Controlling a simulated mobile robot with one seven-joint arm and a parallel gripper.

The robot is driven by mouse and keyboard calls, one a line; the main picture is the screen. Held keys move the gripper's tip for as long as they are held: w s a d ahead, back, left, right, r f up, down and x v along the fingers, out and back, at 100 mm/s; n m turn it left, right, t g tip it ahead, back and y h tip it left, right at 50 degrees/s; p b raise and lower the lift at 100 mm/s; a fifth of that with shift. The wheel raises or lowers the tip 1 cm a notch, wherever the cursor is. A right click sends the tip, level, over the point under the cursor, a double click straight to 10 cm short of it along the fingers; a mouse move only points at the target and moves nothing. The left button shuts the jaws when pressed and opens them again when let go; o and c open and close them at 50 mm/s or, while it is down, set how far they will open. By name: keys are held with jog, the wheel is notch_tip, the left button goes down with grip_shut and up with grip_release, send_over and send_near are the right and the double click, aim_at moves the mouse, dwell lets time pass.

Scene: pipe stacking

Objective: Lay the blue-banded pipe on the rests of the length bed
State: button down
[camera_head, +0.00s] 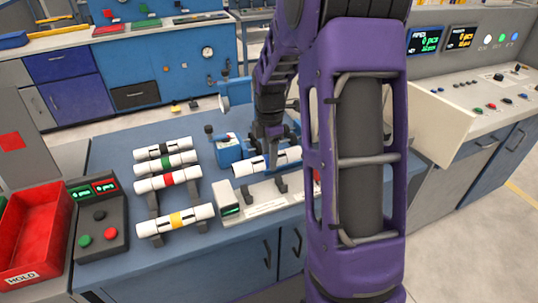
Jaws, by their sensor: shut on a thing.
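My gripper (268,157) is shut on the middle of a white pipe (246,168), pointing down from above. The fingers cover most of the pipe's middle, so its band is hard to make out; it is taken as the blue-banded pipe. The pipe lies level, slanting up to the right in the picture, above the length bed (262,206). The bed has dark rests (281,185) and a white strip along its front. I cannot tell whether the pipe touches the rests. My own arm hides the bed's right end.
A rack (153,204) at left holds white pipes with black, green, red (167,180) and yellow (176,219) bands. A blue device (228,150) stands just behind the held pipe. A button box (100,225) and red bin (32,235) are at far left.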

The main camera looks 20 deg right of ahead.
jog(key=b, duration=0.5)
send_over(269, 191)
jog(key=shift+f, duration=3.85)
jog(key=shift+f, duration=0.5)
jog(key=shift+c, duration=1.3)
grip_release()
jog(key=shift+r, duration=0.1)
jog(key=r+p, duration=0.2)
jog(key=r, duration=1.5)
jog(key=shift+s+r, duration=0.1)
jog(key=shift+s, duration=0.1)
